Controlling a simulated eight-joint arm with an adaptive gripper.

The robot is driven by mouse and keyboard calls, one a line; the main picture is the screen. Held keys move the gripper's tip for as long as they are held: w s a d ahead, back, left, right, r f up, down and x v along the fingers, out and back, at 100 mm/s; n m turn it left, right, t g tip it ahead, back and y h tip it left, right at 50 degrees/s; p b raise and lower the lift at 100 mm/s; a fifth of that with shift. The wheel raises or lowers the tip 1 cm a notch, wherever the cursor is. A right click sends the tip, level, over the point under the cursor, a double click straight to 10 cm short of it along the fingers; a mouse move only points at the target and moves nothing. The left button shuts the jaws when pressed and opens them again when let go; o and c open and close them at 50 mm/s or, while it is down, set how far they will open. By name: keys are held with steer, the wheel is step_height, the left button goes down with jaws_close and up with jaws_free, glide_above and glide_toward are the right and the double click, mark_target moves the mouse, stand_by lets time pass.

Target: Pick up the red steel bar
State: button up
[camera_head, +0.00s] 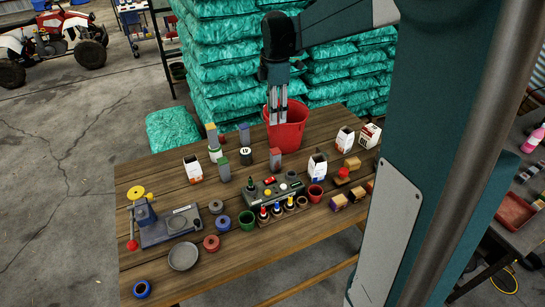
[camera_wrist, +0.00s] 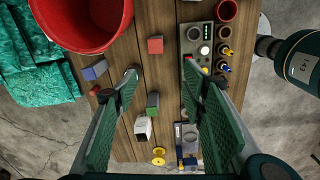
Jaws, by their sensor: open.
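The red steel bar (camera_head: 275,160) stands upright near the middle of the wooden table, grey below with a red upper part. In the wrist view a red block end (camera_wrist: 155,45) beyond the fingertips appears to be its top. My gripper (camera_head: 277,120) points down by the red bucket, behind the bar in the head view and apart from it. In the wrist view my gripper (camera_wrist: 160,72) has its green-padded fingers wide apart, with nothing held between them.
The red bucket (camera_head: 290,132) stands at the table's back. A green-topped bar (camera_head: 223,170) and a blue-topped bar (camera_head: 244,134) stand left of the red one. A control box (camera_head: 262,197) lies in front, and a carton (camera_head: 318,168) stands to the right.

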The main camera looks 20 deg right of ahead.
mark_target(275, 151)
steer(key=shift+n, duration=0.6)
steer(key=f, duration=0.7)
steer(key=w+d+f, duration=0.1)
steer(key=f, duration=1.3)
steer(key=shift+w+d, duration=0.2)
steer(key=shift+w, duration=0.2)
steer(key=shift+f, duration=0.1)
steer(key=shift+f, duration=1.25)
steer(key=shift+w+f+p, duration=0.1)
steer(key=shift+f+p, duration=0.3)
steer(key=shift+f, duration=2.2)
steer(key=c, duration=1.1)
